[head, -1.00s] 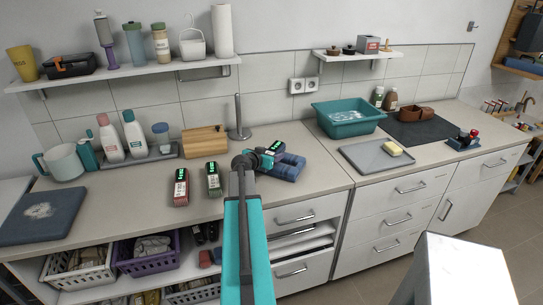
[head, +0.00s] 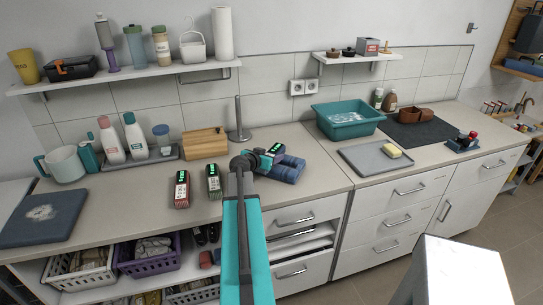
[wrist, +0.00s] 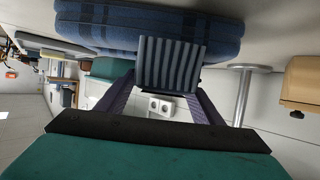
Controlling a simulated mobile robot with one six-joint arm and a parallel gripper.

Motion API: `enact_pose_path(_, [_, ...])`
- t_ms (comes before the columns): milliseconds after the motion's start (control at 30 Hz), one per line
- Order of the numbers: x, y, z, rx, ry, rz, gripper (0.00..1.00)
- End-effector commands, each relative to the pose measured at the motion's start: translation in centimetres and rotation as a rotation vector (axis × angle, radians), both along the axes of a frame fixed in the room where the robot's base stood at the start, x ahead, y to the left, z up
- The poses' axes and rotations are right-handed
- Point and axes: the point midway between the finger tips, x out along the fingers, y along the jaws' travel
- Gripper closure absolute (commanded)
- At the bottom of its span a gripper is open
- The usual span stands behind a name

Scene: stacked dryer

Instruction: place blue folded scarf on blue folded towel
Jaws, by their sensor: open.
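The blue folded towel (head: 288,172) lies on the counter, right of the middle of the head view. It also shows as a thick blue checked stack across the top of the wrist view (wrist: 105,28). The blue folded scarf (head: 276,149), small and dark with a green-marked label, is at the towel. In the wrist view it is a grey-blue striped piece (wrist: 170,64) against the towel. My gripper (head: 267,158) is open, with its fingers on either side of the scarf (wrist: 160,88). My gripper partly hides the towel and scarf in the head view.
Two similar labelled folded pieces, one reddish (head: 181,189) and one grey (head: 213,183), lie to the left. A wooden box (head: 205,143) and a paper towel stand (head: 239,130) are behind. A grey tray (head: 370,158) with a sponge (head: 391,152) and a teal basin (head: 347,121) stand right.

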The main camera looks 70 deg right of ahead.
Motion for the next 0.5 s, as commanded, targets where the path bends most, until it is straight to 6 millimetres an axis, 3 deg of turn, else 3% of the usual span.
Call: enact_pose_path(500, [0.4,5.2,1.8,-0.001,0.000,0.001,0.39])
